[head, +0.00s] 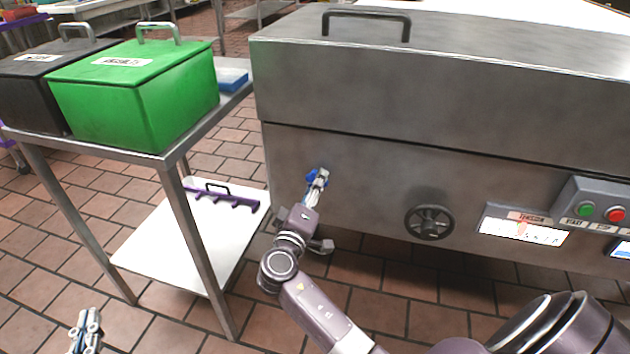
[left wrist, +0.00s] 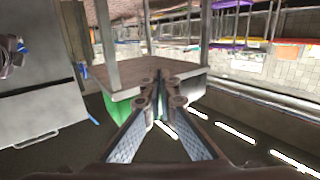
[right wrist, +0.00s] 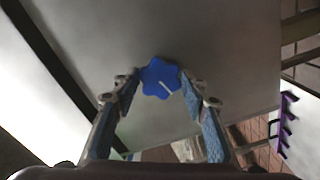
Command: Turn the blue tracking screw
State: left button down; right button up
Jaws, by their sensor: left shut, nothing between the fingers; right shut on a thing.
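The blue tracking screw (right wrist: 160,78) is a lobed blue knob with a white line on its face, on the steel front of the machine. In the head view its blue edge (head: 311,177) shows beside my right gripper (head: 318,180), which partly hides it. In the right wrist view my right gripper (right wrist: 160,88) has a finger on each side of the knob, shut on it. My left gripper (head: 88,325) is low at the bottom left of the head view, far from the screw. In the left wrist view its fingertips (left wrist: 163,88) are together with nothing between them.
A steel table (head: 215,105) with a green box (head: 140,95) and a black box (head: 30,95) stands at left.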

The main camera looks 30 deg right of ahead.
pick_arm(q)
jog(key=s+a+f+g+y+p, duration=0.1)
jog(key=s+f+g, duration=0.3)
jog(key=f, duration=0.5)
jog(key=shift+a+g+y, duration=0.3)
jog(key=shift+a+g, duration=0.1)
jog(key=shift+a, duration=0.2)
pick_arm(e)
jog(key=shift+a+n, duration=0.1)
jog(key=shift+n, duration=1)
pick_arm(q)
jog(key=shift+w+f, duration=0.1)
pick_arm(e)
jog(key=o, duration=1.2)
jog(key=shift+c, duration=0.2)
jog(key=v, duration=1.2)
